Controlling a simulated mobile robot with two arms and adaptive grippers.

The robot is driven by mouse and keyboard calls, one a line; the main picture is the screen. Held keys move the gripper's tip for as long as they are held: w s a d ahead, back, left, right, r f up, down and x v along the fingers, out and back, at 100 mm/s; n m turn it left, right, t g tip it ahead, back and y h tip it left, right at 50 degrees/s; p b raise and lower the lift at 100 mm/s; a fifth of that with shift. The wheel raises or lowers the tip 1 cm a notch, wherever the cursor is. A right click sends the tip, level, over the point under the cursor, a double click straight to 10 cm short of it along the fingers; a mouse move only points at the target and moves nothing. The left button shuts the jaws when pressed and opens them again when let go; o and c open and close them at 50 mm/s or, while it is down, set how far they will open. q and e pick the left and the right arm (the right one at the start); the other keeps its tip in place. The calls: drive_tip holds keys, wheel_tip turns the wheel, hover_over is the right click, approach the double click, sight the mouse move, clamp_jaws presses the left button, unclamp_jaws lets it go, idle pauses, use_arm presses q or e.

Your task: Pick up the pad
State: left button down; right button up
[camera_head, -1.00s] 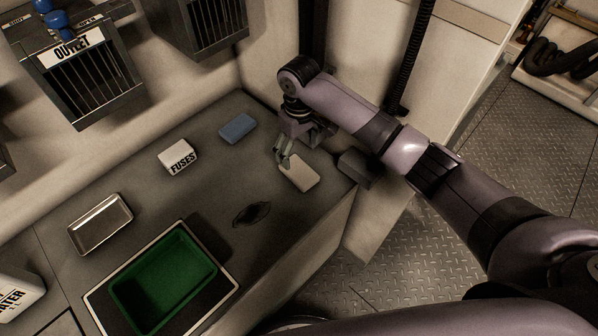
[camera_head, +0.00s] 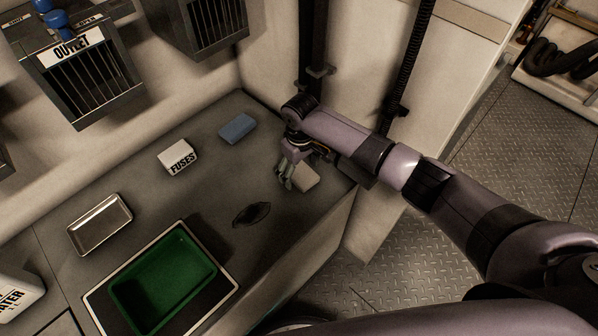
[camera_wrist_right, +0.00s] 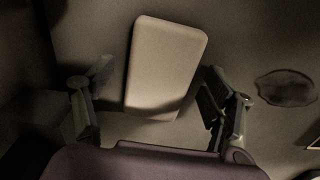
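A beige pad (camera_head: 305,178) lies flat on the grey counter near its right end, partly hidden by my right gripper in the head view. In the right wrist view the pad (camera_wrist_right: 166,62) is a rounded block reaching in between the two fingers. My right gripper (camera_head: 285,178) is just above and beside the pad. In the wrist view its fingers (camera_wrist_right: 158,105) are spread, one on each side of the pad, with a gap on both sides. My left gripper is not in view.
A blue block (camera_head: 237,128), a white FUSES box (camera_head: 177,157), a metal tray (camera_head: 127,209) and a green bin (camera_head: 207,289) are on the counter. A dark stain (camera_head: 251,214) marks the counter left of the gripper. A wall stands behind the counter.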

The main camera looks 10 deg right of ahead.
sight(300, 172)
drive_tip(key=c, duration=1)
drive_tip(key=shift+r, duration=0.1)
wheel_tip(300, 172, up, 20)
drive_tip(key=shift+p, duration=0.45)
